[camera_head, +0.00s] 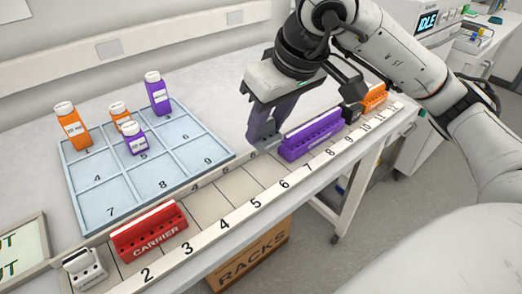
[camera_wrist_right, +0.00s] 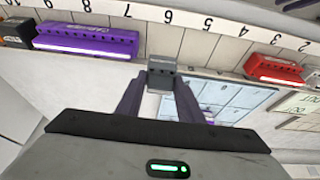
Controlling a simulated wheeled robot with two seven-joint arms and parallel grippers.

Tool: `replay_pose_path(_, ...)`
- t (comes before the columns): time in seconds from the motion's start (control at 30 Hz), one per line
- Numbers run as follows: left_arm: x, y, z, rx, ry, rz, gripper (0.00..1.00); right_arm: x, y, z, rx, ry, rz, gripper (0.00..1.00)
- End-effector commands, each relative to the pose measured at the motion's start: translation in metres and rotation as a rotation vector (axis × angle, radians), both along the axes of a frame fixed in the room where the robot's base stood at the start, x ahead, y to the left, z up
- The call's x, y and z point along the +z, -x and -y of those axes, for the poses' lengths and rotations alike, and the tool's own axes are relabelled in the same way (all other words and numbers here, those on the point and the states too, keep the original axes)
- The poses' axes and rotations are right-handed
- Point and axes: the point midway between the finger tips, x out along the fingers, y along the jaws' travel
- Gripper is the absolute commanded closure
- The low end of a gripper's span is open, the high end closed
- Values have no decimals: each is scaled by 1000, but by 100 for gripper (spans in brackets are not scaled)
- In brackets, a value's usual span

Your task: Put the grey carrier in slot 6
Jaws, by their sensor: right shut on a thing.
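The small grey carrier (camera_wrist_right: 162,72) is pinched between the fingertips of my right gripper (camera_wrist_right: 160,88) in the wrist view. In the head view my right gripper (camera_head: 266,132) points down at the back edge of the numbered rail (camera_head: 233,214), left of the purple carrier. There the grey carrier (camera_head: 264,129) shows only partly between the fingers. In the wrist view it overlaps the rail's edge near slot 6; whether it touches the rail I cannot tell. My left gripper is out of view.
A long purple carrier (camera_head: 312,136) stands right beside my gripper, with a black one (camera_head: 351,113) and an orange one (camera_head: 373,96) beyond. A red carrier (camera_head: 149,233) and a whitish one (camera_head: 85,269) stand at the left. Several bottles stand on a blue grid tray (camera_head: 101,212). Slots around 4 and 5 are empty.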

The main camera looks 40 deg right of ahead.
Motion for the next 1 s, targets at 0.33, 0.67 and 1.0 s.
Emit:
replay_pose_path(0.33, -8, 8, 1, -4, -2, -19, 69, -45, 1, 0, 0, 1, -3, 88)
replay_pose_path(0.67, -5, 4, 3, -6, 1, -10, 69, -62, 0, 0, 0, 0, 3, 88)
replay_pose_path(1.0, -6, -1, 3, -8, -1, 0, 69, -65, 0, 0, -1, -1, 2, 48)
